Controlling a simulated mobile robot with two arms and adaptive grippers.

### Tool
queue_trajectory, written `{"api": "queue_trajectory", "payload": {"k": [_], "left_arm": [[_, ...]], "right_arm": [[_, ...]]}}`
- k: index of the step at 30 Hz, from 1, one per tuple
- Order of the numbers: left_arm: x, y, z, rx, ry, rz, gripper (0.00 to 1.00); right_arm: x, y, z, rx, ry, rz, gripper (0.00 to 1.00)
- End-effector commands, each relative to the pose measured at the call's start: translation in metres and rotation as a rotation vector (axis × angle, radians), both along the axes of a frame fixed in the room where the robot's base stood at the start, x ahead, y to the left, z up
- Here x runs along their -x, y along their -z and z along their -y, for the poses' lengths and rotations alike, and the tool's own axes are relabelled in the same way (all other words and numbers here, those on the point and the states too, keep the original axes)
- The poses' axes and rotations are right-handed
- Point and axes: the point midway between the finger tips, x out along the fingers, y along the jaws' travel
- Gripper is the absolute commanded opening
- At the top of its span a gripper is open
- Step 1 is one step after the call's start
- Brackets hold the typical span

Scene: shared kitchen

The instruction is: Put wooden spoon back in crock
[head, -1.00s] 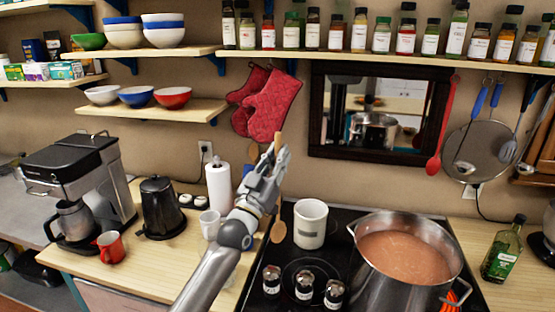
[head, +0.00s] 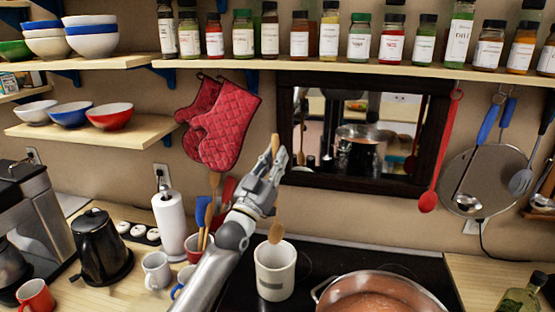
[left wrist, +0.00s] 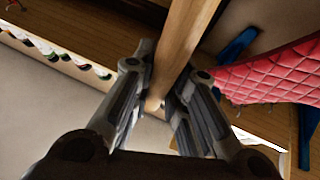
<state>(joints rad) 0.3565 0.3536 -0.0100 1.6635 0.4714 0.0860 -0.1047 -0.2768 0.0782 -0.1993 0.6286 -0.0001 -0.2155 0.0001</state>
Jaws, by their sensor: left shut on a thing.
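My left gripper (head: 272,178) is shut on the handle of the wooden spoon (head: 276,233). The spoon hangs nearly upright, bowl down. In the left wrist view the wooden handle (left wrist: 186,38) runs between the two fingers (left wrist: 163,100). The cream crock (head: 275,272) with a grey label stands upright near the stove's left side. In the head view the spoon's bowl shows just above the crock's rim; I cannot tell whether it is directly over the opening. My right gripper is out of view.
A large steel pot (head: 385,292) of reddish food stands right of the crock. Several utensils (head: 204,222) stand behind my left arm, their holder partly hidden. A paper towel roll (head: 170,225) and a white mug (head: 156,270) are to the left. Red oven mitts (head: 226,125) hang behind.

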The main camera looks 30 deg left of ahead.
Motion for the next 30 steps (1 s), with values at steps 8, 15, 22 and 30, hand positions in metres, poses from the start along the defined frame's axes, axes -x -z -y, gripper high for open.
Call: {"api": "queue_trajectory", "payload": {"k": [8,15,22,30], "left_arm": [[0.000,0.014,0.000,0.000,0.000,-0.004,0.00],[0.000,0.033,0.000,0.000,0.000,-0.003,0.00],[0.000,0.052,0.000,0.000,0.000,-0.002,0.00],[0.000,0.073,0.000,0.000,0.000,-0.001,0.00]], "right_arm": [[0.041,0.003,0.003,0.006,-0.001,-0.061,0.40],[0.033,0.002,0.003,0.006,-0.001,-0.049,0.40],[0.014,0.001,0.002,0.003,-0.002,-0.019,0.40],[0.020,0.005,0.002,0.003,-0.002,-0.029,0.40]]}}
